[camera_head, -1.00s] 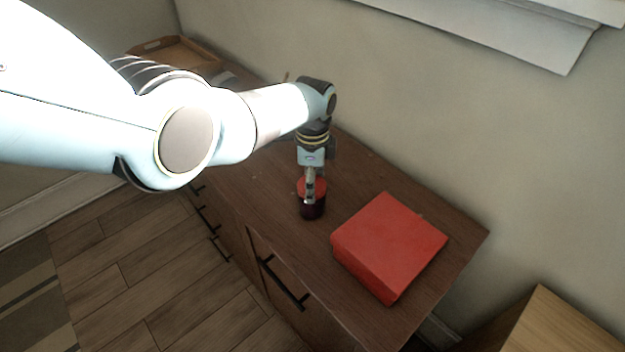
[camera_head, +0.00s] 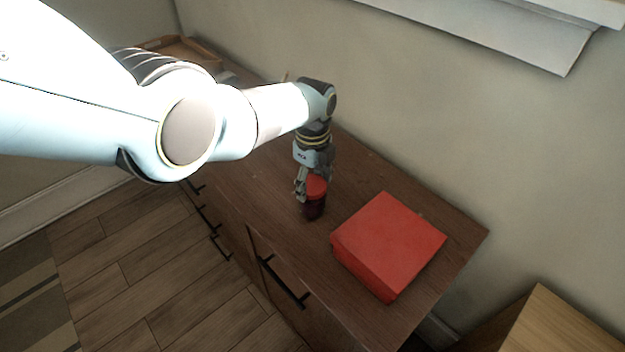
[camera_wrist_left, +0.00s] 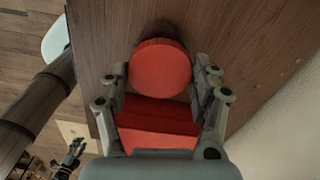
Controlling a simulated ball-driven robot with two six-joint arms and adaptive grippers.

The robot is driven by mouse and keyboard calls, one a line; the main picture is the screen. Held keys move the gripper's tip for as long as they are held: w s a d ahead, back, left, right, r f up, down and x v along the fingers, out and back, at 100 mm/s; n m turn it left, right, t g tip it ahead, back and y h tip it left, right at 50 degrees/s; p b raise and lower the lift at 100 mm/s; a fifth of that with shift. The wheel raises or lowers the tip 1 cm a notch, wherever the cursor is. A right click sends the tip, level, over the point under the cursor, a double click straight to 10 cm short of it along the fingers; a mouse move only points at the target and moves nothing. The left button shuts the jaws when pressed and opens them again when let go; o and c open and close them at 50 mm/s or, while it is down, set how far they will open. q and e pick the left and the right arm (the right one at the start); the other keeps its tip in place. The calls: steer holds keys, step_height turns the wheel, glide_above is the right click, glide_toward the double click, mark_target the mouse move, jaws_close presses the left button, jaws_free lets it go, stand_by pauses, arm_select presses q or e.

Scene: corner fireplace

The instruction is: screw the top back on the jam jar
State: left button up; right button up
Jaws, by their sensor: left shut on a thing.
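The jam jar (camera_head: 314,209), a small dark red jar, stands on the brown cabinet top. Its red lid (camera_head: 317,187) is on or right at the jar's mouth; I cannot see how tightly it sits. My left gripper (camera_head: 309,187) comes down from above and is shut on the lid. In the left wrist view the round lid (camera_wrist_left: 160,68) lies between the two fingers (camera_wrist_left: 164,80), with a bit of the dark jar (camera_wrist_left: 160,31) behind it. A small dark gripper, which seems to be my right one (camera_wrist_left: 74,150), shows far off in the left wrist view; its jaws are too small to judge.
A red box (camera_head: 388,243) lies on the cabinet top (camera_head: 365,165) just right of the jar. A wooden tray (camera_head: 180,47) is at the far left end. The wall runs close behind the cabinet. Black handles (camera_head: 282,283) stick out in front.

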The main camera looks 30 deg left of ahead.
arm_select(q)
steer(key=shift+s+f, duration=0.1)
steer(key=shift+s, duration=0.05)
steer(key=shift+m, duration=1.5)
steer(key=m, duration=0.3)
steer(key=o, duration=1.5)
steer(key=shift+w, duration=0.2)
steer(key=shift+o, duration=0.2)
